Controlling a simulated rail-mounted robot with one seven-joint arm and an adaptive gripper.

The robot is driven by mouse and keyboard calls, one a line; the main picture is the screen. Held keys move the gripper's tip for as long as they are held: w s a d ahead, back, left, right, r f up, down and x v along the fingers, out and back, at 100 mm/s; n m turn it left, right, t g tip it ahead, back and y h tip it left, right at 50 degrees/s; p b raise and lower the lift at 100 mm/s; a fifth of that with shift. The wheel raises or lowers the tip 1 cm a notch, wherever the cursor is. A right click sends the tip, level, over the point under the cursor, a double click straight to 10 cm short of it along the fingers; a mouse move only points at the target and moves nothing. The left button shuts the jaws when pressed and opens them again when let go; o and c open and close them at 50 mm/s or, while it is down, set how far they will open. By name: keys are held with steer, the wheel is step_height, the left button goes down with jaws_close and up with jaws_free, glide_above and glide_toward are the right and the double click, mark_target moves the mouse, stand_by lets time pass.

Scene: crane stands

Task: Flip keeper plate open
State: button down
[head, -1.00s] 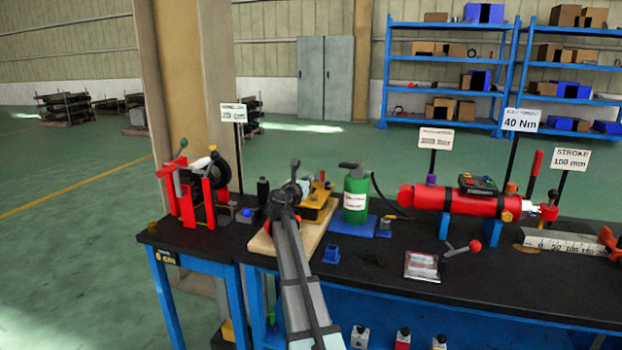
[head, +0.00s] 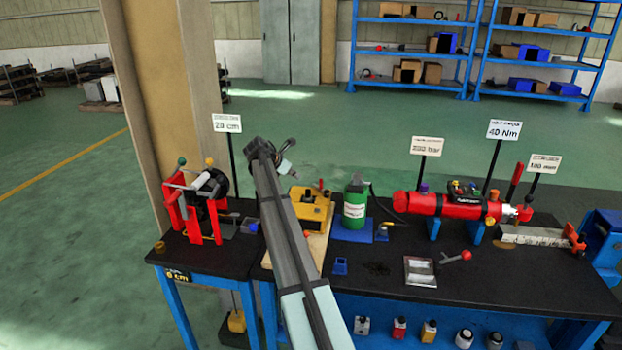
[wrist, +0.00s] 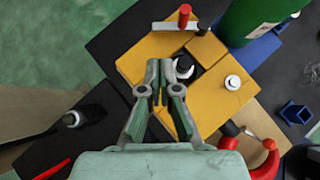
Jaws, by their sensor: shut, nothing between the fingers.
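The yellow fixture (head: 309,212) sits on a wooden board on the black bench, partly behind my arm in the head view. In the wrist view its yellow block (wrist: 145,62) fills the middle. A dark round part with a pale ring (wrist: 184,66) sits on it, beside my fingertips. A pale bar with a red knob (wrist: 184,16) lies at its top edge. I cannot tell for sure which part is the keeper plate. My gripper (wrist: 166,72) is shut and empty, over the yellow block; in the head view it (head: 287,166) is above the fixture's left side.
A green cylinder (head: 355,208) stands close to the fixture's right, on a blue base. A red-framed reel stand (head: 205,210) is on the left. A red cylinder (head: 445,205) lies farther right. The bench front has a blue socket (head: 340,267) and a lever with a red knob.

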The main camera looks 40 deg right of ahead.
mark_target(321, 185)
steer(key=x, duration=0.3)
steer(key=s+p+x, duration=0.1)
steer(key=x, duration=0.2)
steer(key=p+x, duration=0.1)
steer(key=x, duration=0.3)
steer(key=shift+s+a+f, duration=0.15)
steer(key=shift+s+f, duration=0.05)
steer(key=shift+w+p, duration=0.1)
steer(key=shift+p, duration=0.25)
steer(key=shift+w+m+g, duration=0.1)
steer(key=shift+m+g, duration=0.3)
